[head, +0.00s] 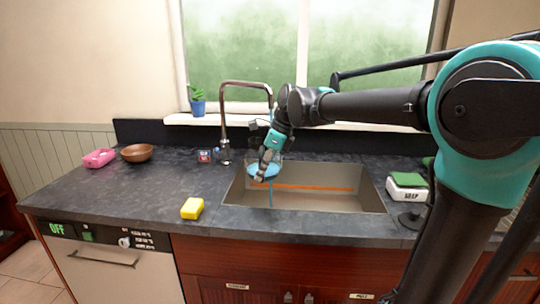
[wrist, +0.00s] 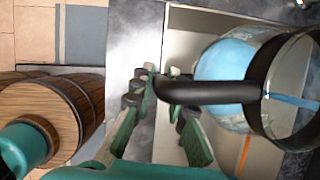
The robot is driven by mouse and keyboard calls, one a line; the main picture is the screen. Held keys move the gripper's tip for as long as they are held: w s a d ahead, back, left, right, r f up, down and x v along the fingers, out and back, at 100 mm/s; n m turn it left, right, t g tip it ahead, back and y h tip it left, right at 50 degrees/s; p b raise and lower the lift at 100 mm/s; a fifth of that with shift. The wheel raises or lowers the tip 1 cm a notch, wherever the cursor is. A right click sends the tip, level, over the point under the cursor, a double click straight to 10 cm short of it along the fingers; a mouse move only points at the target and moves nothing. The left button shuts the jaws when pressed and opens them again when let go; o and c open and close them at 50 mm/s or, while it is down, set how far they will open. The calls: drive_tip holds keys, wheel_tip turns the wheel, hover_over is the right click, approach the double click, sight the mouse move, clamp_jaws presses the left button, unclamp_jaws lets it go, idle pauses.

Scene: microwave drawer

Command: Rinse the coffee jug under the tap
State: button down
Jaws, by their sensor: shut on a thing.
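My gripper (head: 264,166) is shut on the black handle (wrist: 205,91) of the coffee jug, as the wrist view shows. The jug is clear glass with a black rim band (wrist: 262,80) and has blue water in it (wrist: 225,65). In the head view the jug (head: 276,158) is partly hidden by the gripper and hangs over the left part of the sink (head: 340,201). The tap (head: 225,120) arches over from behind on the left, its outlet close above the jug.
A pink dish (head: 99,158) and a brown bowl (head: 137,153) stand at the far left. A white soap box with a green top (head: 407,181) is right of the sink. A potted plant (head: 197,102) is on the sill.

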drive_tip(key=shift+r, duration=0.1)
drive_tip(key=s+a+r, duration=0.1)
drive_tip(key=s+r, duration=0.3)
drive_tip(key=shift+s, duration=0.4)
drive_tip(key=shift+a, duration=0.1)
drive_tip(key=shift+f, duration=0.1)
idle(0.6)
